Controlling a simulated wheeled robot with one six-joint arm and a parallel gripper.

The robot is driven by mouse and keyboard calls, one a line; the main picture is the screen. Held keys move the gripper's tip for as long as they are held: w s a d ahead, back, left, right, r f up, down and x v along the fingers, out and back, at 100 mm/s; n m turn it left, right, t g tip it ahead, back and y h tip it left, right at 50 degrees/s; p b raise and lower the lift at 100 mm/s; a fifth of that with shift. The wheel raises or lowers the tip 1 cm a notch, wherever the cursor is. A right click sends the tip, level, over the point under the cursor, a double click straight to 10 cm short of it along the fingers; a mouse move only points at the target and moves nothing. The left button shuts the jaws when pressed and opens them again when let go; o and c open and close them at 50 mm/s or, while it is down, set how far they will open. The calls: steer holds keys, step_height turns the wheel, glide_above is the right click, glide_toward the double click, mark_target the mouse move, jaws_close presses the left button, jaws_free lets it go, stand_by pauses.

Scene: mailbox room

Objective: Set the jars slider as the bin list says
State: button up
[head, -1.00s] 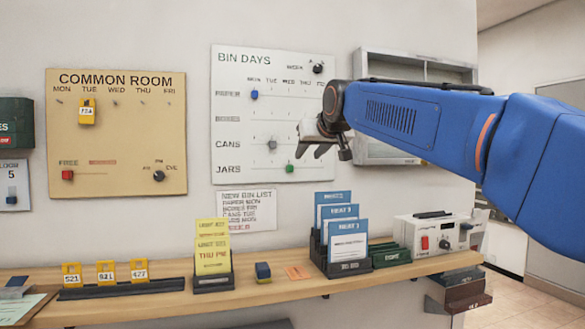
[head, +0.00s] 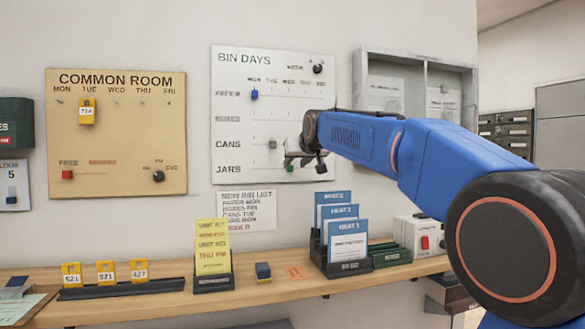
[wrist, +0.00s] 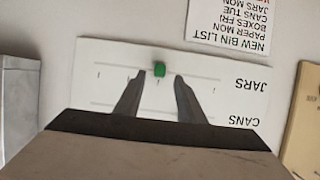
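The bin days board (head: 232,105) hangs on the wall, with rows for paper, boxes, cans and jars under weekday columns. The green jars slider (head: 290,168) sits around the middle of its row, roughly below WED; it also shows in the wrist view (wrist: 160,69). My gripper (head: 303,160) is at the jars row, close to the slider. In the wrist view my gripper (wrist: 158,76) is open, with the green knob between or just beyond its fingertips; contact is not clear. The new bin list (head: 246,210) below reads JARS MON in the wrist view (wrist: 232,22).
The blue paper slider (head: 254,95) is below MON and the grey cans slider (head: 272,144) below TUE. A black week knob (head: 318,69) is at the board's top right. A shelf (head: 300,288) with card holders (head: 343,268) runs below. A wall cabinet (head: 366,80) stands right.

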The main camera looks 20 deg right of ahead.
mark_target(291, 168)
steer(key=shift+x, duration=2.15)
jaws_close()
